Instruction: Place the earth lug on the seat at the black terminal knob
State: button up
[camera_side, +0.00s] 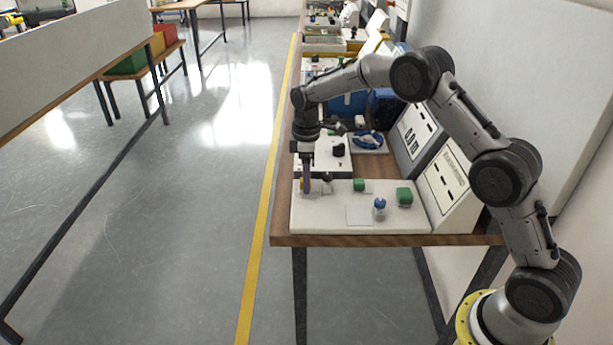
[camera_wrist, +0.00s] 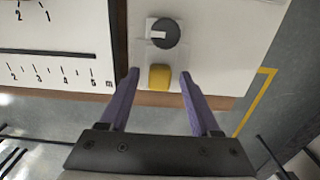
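My gripper (camera_wrist: 159,77) has two purple fingers that stand well apart, with no contact on anything visible between them. In the side view my gripper (camera_side: 306,188) points down at the left edge of the white board. In the wrist view a yellow piece (camera_wrist: 159,78) lies in line with the gap between the fingertips, with room on both sides. A black knob (camera_side: 339,150) also stands on the rear white panel in the side view. I cannot tell which piece is the earth lug.
A sloped meter panel (camera_side: 450,185) stands to the right. A blue coil (camera_side: 367,140) lies behind. The board's front left corner is clear.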

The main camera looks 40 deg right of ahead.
jog(key=shift+r, duration=0.1)
notch_tip(320, 180, up, 12)
jog(key=shift+r, duration=0.15)
dwell(0.4)
jog(key=s+a+r+m+t, duration=0.1)
jog(key=s+r+m, duration=0.1)
jog(key=s+r, duration=0.55)
jog(key=s+a+r+m+t, duration=0.15)
jog(key=s+r, duration=0.25)
jog(key=s, duration=0.6)
jog(key=s+f+m+t, duration=0.1)
jog(key=s+f+m, duration=0.1)
jog(key=s, duration=0.8)
jog(key=s+f+m+t, duration=0.2)
jog(key=s+f+m, duration=0.1)
jog(key=s, duration=0.7)
jog(key=shift+s+a+f, duration=0.2)
jog(key=shift+a+f, duration=0.05)
jog(key=shift+f, duration=0.3)
